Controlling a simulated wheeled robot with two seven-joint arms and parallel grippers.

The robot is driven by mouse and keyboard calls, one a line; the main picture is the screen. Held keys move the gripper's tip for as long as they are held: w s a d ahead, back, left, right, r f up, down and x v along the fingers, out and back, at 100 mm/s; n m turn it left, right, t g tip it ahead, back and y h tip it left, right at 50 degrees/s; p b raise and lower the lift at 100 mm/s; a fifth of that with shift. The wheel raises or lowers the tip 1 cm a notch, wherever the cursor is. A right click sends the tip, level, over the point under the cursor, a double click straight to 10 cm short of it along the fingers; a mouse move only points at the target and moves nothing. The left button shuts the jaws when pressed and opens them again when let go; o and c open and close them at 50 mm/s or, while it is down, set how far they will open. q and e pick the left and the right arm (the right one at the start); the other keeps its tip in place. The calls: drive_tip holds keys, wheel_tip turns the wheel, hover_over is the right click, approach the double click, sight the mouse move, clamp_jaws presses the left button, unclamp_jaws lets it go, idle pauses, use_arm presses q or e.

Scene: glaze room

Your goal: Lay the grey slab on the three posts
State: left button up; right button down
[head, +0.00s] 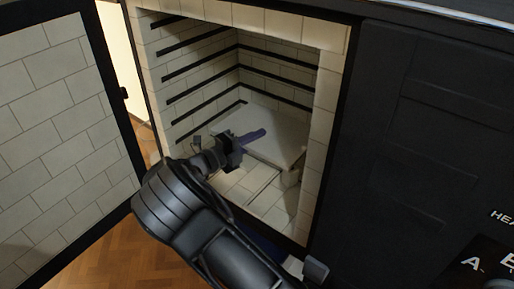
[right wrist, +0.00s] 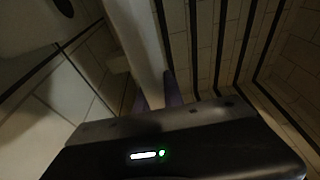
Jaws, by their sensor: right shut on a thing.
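The grey slab (head: 277,146) is a pale flat plate inside the open kiln, roughly level above its floor in the head view. My right gripper (head: 254,136) reaches in from the front left, with a purple finger lying over the slab's top. It is shut on the slab. In the right wrist view, the slab (right wrist: 140,45) shows edge-on as a pale band between the fingers (right wrist: 156,94). The three posts cannot be made out clearly; the slab and arm hide much of the floor, so I cannot tell whether the slab touches them. My left gripper is not in view.
The kiln has pale brick walls (head: 325,100) with dark horizontal strips on the sides and back. Its brick-lined door (head: 50,110) stands open at the left. The dark front panel (head: 430,110) is at the right. Some bare kiln floor (head: 275,212) shows in front of the slab.

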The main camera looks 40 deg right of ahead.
drive_tip(key=shift+f, duration=1.75)
drive_tip(key=c, duration=1.5)
unclamp_jaws()
drive_tip(key=shift+f, duration=0.1)
drive_tip(key=shift+o, duration=0.2)
drive_tip(key=shift+a, duration=0.1)
drive_tip(key=a, duration=0.4)
drive_tip(key=a+b, duration=0.1)
drive_tip(key=a, duration=0.7)
drive_tip(key=shift+s, duration=0.25)
drive_tip(key=shift+d, duration=0.1)
